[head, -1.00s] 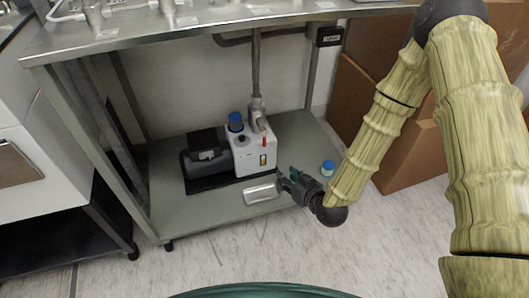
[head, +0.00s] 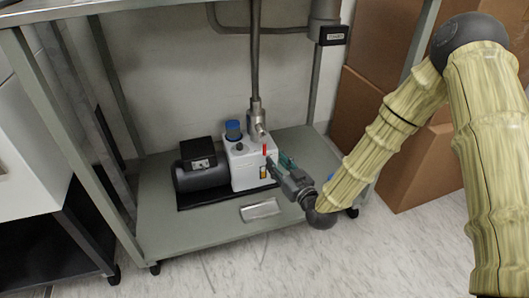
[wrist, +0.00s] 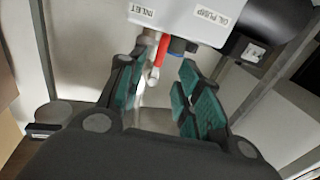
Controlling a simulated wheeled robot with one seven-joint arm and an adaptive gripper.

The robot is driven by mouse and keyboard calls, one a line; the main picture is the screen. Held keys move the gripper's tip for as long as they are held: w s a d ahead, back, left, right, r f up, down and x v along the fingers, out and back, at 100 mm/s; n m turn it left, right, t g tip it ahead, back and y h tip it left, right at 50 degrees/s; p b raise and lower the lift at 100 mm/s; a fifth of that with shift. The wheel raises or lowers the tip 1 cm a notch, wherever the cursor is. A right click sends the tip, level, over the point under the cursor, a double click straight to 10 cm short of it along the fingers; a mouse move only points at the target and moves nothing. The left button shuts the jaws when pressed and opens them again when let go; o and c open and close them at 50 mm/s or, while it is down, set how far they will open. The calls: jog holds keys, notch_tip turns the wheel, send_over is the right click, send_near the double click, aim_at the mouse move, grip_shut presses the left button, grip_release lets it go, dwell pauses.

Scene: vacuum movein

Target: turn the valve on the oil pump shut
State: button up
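The oil pump, with a white body (head: 245,167) and a dark motor (head: 195,178), stands on the lower shelf. Its red valve handle (head: 265,150) points up at the pump's right side in the head view. My gripper (head: 277,161) is at the right of the pump, its tips close to the handle. In the wrist view my gripper (wrist: 163,72) is open, with teal pads on both sides. The red handle (wrist: 161,50) shows between the fingertips, nearer the left finger. Whether a pad touches it I cannot tell. The "INLET" and "OIL PUMP" labels appear upside down there.
A metal pipe (head: 255,60) rises from the pump's inlet. A shiny flat tray-like thing (head: 260,210) lies on the shelf (head: 190,230) in front. A blue-capped item (head: 331,177) is mostly hidden behind my arm. Table legs and cardboard boxes (head: 400,150) stand nearby.

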aim_at(265, 149)
jog(key=shift+b+x, duration=2)
jog(key=shift+x, duration=2.5)
grip_shut()
